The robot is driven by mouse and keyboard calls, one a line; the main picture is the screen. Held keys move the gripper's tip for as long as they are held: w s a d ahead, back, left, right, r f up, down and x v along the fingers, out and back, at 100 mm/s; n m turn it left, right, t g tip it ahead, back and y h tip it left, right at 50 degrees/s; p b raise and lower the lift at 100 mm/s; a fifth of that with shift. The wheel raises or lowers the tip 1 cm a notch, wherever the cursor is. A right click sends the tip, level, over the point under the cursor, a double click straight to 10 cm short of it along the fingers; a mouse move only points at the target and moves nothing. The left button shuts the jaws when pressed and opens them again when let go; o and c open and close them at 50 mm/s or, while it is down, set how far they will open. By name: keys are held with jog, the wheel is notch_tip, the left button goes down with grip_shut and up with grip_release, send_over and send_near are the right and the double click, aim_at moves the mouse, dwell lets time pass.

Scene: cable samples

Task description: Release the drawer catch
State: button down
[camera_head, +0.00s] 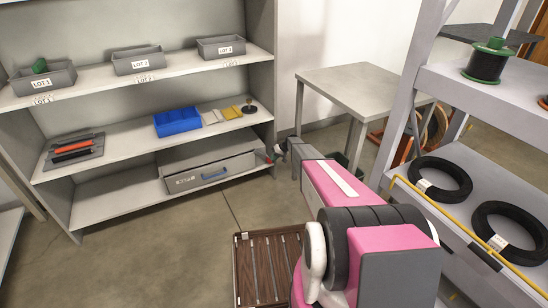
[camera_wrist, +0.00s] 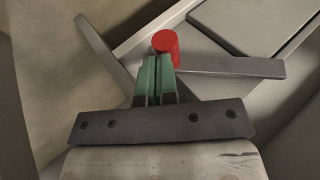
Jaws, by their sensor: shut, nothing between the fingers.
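In the wrist view the red cylindrical knob (camera_wrist: 166,42) sits at the left end of a grey bar (camera_wrist: 230,67), which looks like the catch lever. My gripper (camera_wrist: 157,62) has its green fingers shut together and empty. The fingertips are right beside the knob and overlap it in the picture; I cannot tell whether they touch. In the head view my gripper (camera_head: 277,151) is small, at the drawer's right end.
The shelf unit's side panel (camera_head: 262,100) stands just above and beside my gripper. A grey table (camera_head: 350,82) is behind my arm. A rack with black cable coils (camera_head: 440,178) is close on the right. A brown slatted tray (camera_head: 240,270) lies low in front.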

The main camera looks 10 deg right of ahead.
aim_at(271, 163)
jog(key=shift+y, duration=0.8)
jog(key=shift+s+a+f, duration=0.15)
jog(key=shift+a+f, duration=0.25)
jog(key=shift+f, duration=0.3)
jog(key=shift+s+a+f, duration=0.1)
jog(key=shift+a+f, duration=0.25)
jog(key=shift+f, duration=0.3)
jog(key=shift+s+a+f, duration=0.15)
jog(key=shift+a+f, duration=0.25)
jog(key=shift+f, duration=0.3)
jog(key=w+v, duration=0.1)
jog(key=v, duration=0.9)
jog(key=shift+s+d+r, duration=0.2)
jog(key=shift+s+r, duration=0.1)
jog(key=shift+s, duration=0.05)
